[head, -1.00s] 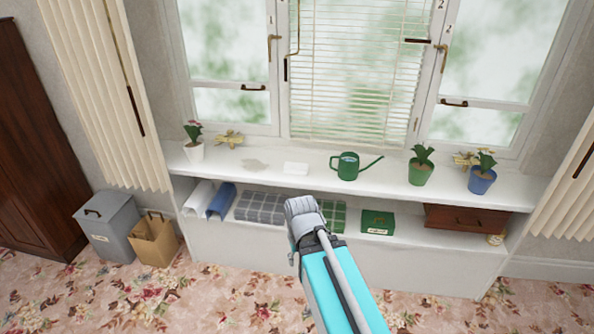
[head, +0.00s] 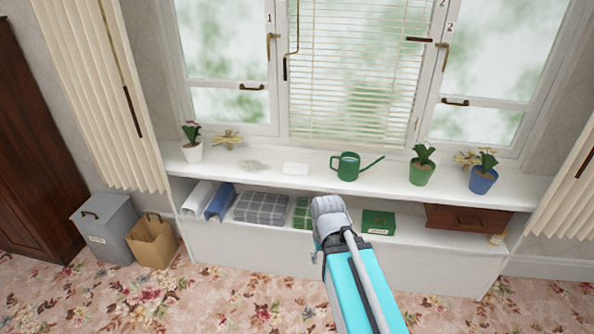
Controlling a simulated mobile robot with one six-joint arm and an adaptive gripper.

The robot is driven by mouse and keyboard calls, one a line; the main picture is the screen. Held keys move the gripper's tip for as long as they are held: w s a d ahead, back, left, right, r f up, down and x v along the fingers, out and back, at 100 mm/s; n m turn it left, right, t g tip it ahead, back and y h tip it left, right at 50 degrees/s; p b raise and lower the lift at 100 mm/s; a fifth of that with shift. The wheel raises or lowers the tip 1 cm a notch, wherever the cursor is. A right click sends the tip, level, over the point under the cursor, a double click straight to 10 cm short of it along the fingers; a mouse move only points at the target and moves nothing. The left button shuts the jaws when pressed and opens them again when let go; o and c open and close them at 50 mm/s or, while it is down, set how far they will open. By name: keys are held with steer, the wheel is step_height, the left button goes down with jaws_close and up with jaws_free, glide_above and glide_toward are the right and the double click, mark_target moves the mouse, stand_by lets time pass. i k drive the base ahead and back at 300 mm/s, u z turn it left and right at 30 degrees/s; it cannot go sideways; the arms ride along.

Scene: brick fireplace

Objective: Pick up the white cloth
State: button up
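A small flat white block (head: 295,168) lies on the white window sill, left of the green watering can (head: 348,167); it may be a folded white cloth or a sponge. A white rolled or draped piece (head: 197,195) sits at the left end of the shelf below, beside a similar blue one (head: 220,202). I cannot tell for sure which is the white cloth. The grey end of my arm is in front of the lower shelf, below and right of the white block. My gripper's fingers do not show.
The sill (head: 315,187) also bears a grey smear (head: 254,165), potted flowers and yellow bows. On the shelf are a grey checked cloth (head: 261,208), a green checked cloth (head: 302,213), a green box (head: 378,222) and a wooden drawer (head: 468,219). Bins stand at left.

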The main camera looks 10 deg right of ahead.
mark_target(288, 168)
steer(key=z, duration=0.05)
steer(key=i, duration=1)
